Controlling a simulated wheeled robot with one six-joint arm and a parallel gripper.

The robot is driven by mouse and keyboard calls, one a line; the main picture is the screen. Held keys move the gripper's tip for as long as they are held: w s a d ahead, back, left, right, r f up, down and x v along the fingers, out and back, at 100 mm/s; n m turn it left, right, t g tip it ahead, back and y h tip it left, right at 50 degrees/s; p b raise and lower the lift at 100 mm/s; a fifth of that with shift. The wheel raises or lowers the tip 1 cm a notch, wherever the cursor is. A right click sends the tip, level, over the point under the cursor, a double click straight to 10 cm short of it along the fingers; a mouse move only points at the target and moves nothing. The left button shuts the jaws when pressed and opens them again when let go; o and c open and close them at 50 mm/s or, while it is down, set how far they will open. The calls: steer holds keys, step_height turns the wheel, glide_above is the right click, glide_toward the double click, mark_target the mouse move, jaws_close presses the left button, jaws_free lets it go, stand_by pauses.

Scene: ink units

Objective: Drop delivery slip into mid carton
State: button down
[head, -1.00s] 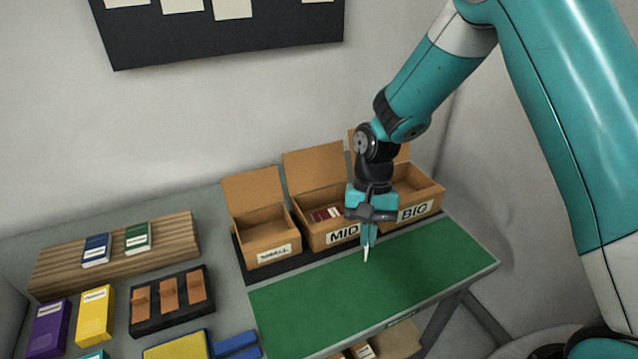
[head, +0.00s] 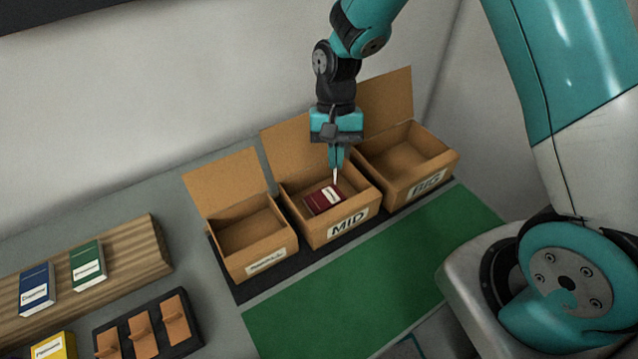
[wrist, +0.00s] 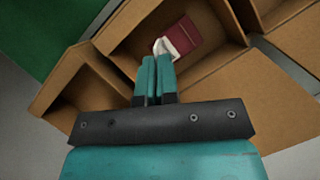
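The mid carton (head: 322,238), brown cardboard with a MID label and its lid raised at the back, stands between two other cartons. A dark red box (head: 321,200) with a white label lies inside it. My gripper (head: 337,162) points down over the mid carton, its fingers close together on a small white delivery slip (head: 335,177). In the wrist view, the slip (wrist: 172,46) sticks out past the fingertips and overlaps the view of the red box (wrist: 184,33). The exact height of the slip over the carton floor is hard to tell.
The small carton (head: 284,258) stands open and empty to the left, the big carton (head: 445,165) open to the right. A green mat (head: 340,305) in front is clear. A wooden riser (head: 150,245) with blue and green boxes stands at the left.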

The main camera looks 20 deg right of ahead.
step_height(320, 180, down, 4)
steer(key=b, duration=0.3)
steer(key=shift+f, duration=0.15)
steer(key=c, duration=1.3)
jaws_free()
steer(key=v, duration=1.7)
steer(key=shift+r, duration=0.3)
steer(key=shift+d, duration=0.1)
